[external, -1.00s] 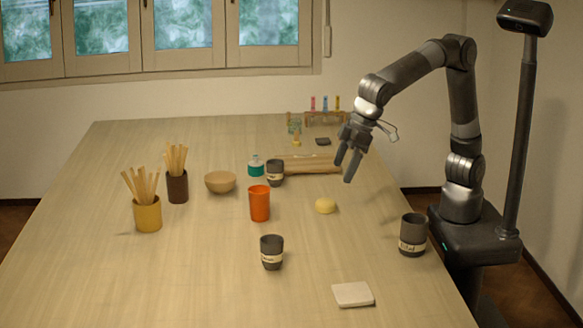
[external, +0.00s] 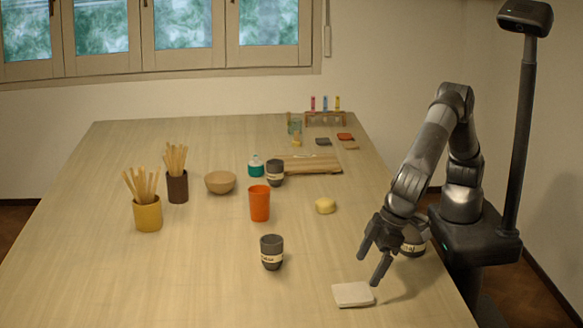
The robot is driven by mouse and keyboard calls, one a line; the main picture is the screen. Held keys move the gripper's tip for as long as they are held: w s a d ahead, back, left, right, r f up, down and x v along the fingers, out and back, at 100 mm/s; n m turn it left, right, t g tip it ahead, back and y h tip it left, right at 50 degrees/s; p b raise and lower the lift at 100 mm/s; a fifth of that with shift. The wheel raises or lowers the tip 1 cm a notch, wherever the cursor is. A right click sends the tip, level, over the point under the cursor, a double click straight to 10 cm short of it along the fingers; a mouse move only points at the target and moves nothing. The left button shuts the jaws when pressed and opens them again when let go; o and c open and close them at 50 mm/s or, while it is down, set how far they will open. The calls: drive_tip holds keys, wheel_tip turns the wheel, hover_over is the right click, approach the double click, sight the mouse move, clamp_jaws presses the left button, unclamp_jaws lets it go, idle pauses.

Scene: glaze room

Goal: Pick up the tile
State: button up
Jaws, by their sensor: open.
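A pale, nearly white square tile (external: 352,294) lies flat on the near right part of the table. My gripper (external: 369,270) is open and empty, pointing down just above and beside the tile's back right corner. The fingertips appear apart from the tile, though the exact height gap is hard to tell. Smaller flat pieces lie at the back: a dark one (external: 323,141), a red one (external: 345,137) and a brownish one (external: 350,146).
A dark labelled cup (external: 271,252) stands left of the tile. Another dark cup (external: 413,248) is partly hidden behind my arm. A yellow sponge-like lump (external: 325,206) and an orange cup (external: 259,204) stand farther back.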

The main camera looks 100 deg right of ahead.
sight(353, 292)
drive_tip(key=x, duration=0.7)
drive_tip(key=shift+w, duration=0.15)
drive_tip(key=shift+c, duration=0.3)
drive_tip(key=c, duration=0.9)
